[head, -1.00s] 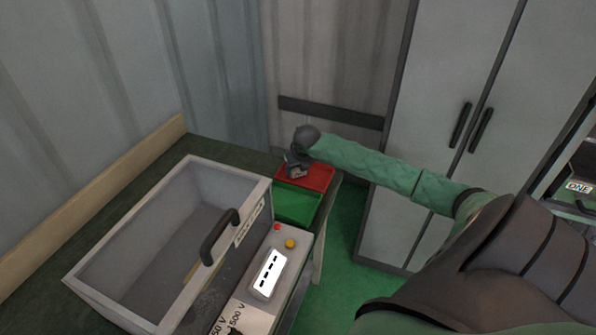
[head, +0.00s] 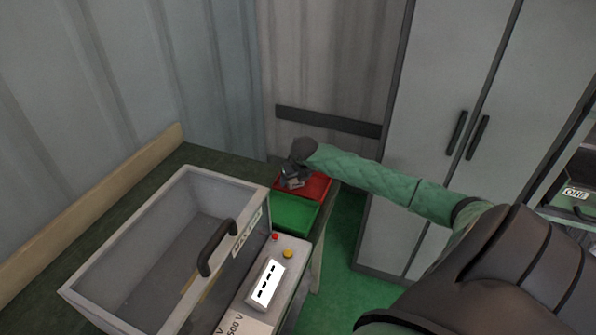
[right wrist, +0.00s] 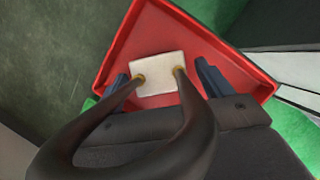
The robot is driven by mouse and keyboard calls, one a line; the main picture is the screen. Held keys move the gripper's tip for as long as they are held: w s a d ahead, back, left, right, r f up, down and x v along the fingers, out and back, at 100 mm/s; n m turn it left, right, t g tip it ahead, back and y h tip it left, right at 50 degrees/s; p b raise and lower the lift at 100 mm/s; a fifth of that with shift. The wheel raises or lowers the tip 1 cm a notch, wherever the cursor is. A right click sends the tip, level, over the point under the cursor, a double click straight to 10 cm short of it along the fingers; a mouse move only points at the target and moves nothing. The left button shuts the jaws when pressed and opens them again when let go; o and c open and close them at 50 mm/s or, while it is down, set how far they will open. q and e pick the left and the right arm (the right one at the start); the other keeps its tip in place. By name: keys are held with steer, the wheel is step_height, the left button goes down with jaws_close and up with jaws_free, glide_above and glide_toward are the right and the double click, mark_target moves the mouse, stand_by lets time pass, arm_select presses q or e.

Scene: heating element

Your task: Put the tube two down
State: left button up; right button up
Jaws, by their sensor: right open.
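My right gripper (head: 293,181) is over the red tray (head: 318,187) at the back right of the table. In the right wrist view its fingers (right wrist: 165,80) are apart, so it is open. Between them is a dark curved tube (right wrist: 60,150) with two brass ends at a white block (right wrist: 160,66). The block is over the red tray's floor (right wrist: 190,40). Whether the fingers touch the tube or block cannot be told. No number shows on the tube. My left gripper is not in view.
A green tray (head: 293,213) adjoins the red one. A grey open-topped box (head: 120,221) with a black handle (head: 217,247) fills the table's left. A control panel (head: 267,283) with red and yellow buttons is beside it. Grey cabinets (head: 440,90) stand right.

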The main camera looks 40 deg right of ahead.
steer(key=p+v, duration=0.2)
steer(key=v, duration=0.4)
steer(key=shift+d, duration=0.1)
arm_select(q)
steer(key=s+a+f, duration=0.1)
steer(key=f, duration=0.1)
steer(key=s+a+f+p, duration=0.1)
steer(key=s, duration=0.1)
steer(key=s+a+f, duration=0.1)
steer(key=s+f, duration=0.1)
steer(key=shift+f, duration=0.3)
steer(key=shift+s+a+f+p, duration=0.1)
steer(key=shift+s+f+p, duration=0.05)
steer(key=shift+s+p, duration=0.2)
arm_select(e)
steer(key=shift+v, duration=2.9)
